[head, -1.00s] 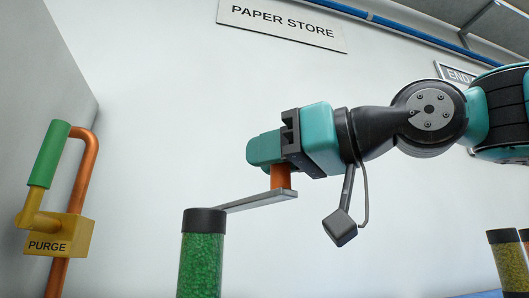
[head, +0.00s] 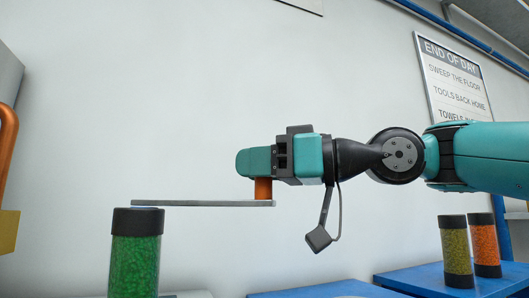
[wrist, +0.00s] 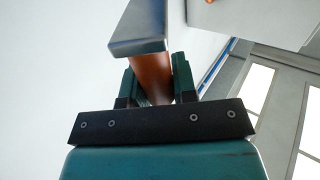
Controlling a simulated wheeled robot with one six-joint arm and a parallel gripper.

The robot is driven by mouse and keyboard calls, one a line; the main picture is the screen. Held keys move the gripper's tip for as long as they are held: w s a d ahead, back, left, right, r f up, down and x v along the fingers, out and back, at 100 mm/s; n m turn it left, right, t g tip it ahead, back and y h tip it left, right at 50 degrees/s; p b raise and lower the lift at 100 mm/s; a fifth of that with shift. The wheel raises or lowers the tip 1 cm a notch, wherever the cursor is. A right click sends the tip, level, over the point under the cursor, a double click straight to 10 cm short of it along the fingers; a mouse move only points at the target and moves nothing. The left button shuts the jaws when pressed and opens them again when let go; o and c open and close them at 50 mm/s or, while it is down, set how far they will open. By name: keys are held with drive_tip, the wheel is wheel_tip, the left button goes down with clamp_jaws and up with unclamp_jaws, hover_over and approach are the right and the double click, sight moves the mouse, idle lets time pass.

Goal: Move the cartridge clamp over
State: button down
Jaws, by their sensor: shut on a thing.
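The cartridge clamp is a flat grey bar (head: 190,203) with an orange upright grip (head: 263,188) at its right end. In the head view the bar's left end lies over the black cap of a green-filled clear cartridge (head: 136,262); I cannot tell whether they touch. My gripper (head: 256,172) is shut on the orange grip, above the bar. In the wrist view the grip (wrist: 151,78) stands between the two teal fingers (wrist: 155,85), and the grey bar (wrist: 140,32) shows at its far end.
Yellow-filled (head: 455,250) and orange-filled (head: 485,245) canisters stand on a blue surface (head: 405,279) at the lower right. A copper pipe (head: 7,150) and yellow block are cut off at the left edge. The white wall behind has an END OF DAY sign (head: 450,80).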

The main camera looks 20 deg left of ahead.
drive_tip(key=shift+s, duration=0.1)
drive_tip(key=c, duration=0.9)
unclamp_jaws()
drive_tip(key=shift+s+a, duration=0.1)
drive_tip(key=shift+a, duration=0.05)
